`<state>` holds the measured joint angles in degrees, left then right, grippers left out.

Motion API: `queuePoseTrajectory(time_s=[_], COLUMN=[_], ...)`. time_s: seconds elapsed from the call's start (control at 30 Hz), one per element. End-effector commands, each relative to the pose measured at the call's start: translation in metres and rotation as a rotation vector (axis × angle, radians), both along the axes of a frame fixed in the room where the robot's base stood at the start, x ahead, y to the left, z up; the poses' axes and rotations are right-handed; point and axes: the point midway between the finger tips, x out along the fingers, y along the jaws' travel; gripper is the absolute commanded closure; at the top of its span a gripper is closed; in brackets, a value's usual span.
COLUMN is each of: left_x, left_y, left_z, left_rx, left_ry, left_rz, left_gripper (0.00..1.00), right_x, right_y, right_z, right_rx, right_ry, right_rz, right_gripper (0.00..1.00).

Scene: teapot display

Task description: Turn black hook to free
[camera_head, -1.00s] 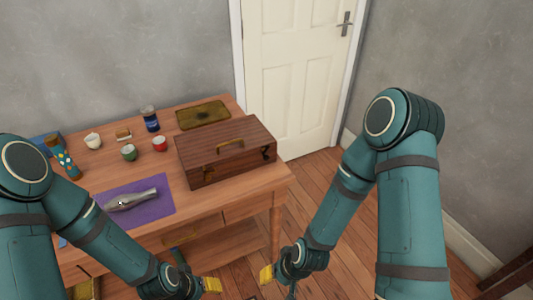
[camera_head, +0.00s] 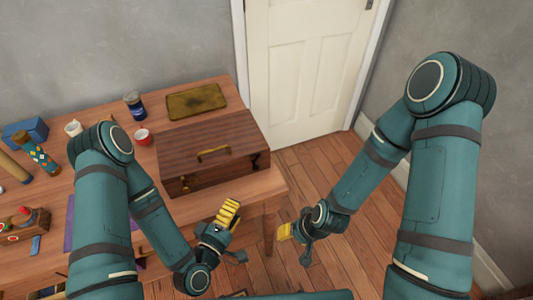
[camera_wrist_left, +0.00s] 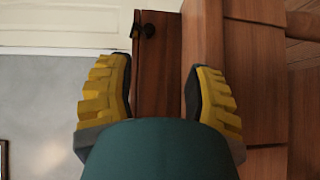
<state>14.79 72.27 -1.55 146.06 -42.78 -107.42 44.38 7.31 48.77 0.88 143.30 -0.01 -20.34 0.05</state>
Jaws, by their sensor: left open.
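A dark wooden box (camera_head: 205,140) with a brass handle stands shut at the table's right end. A small black fitting, seemingly the black hook (camera_head: 256,160), is at the right of its front face. In the left wrist view the black hook (camera_wrist_left: 148,30) shows at the top, beyond the fingers, on the box's brown side (camera_wrist_left: 158,75). My left gripper (camera_head: 236,235) is open and empty in front of the box, apart from the hook. In the wrist view its yellow-padded fingers (camera_wrist_left: 158,92) are spread wide. My right gripper (camera_head: 297,242) is open and empty, over the floor right of the table.
The wooden table (camera_head: 262,187) has its front edge close to my left gripper. A door (camera_head: 298,70) is behind. Floor (camera_head: 315,175) right of the table is clear.

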Motion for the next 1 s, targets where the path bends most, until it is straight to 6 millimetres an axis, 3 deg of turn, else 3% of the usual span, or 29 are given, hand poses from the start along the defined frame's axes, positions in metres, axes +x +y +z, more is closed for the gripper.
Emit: queuePoseTrajectory(time_s=[0.17, 0.37, 0.43, 0.8, 1.0], left_x=[-0.001, 0.015, 0.024, 0.088, 0.111], left_y=[0.003, -0.005, -0.01, -0.043, -0.055], left_z=[0.009, 0.006, 0.006, 0.01, 0.009], left_rx=[-0.08, -0.08, -0.08, -0.077, -0.078], left_ry=[-0.024, -0.03, -0.031, -0.029, -0.025], left_rz=[0.026, 0.024, 0.025, 0.025, 0.026], left_gripper=[0.48, 0.48, 0.48, 0.48, 0.48], right_x=[0.0, 0.002, 0.004, 0.004, 0.005], right_y=[0.0, 0.0, 0.0, 0.0, 0.0], right_z=[-0.001, -0.018, -0.026, -0.024, -0.025], right_rx=[0.0, -0.001, -0.001, -0.002, -0.002], right_ry=[0.001, -0.005, -0.009, -0.011, -0.012], right_rz=[0.001, 0.0, -0.001, -0.002, -0.002], right_gripper=[0.53, 0.53, 0.53, 0.53, 0.53])
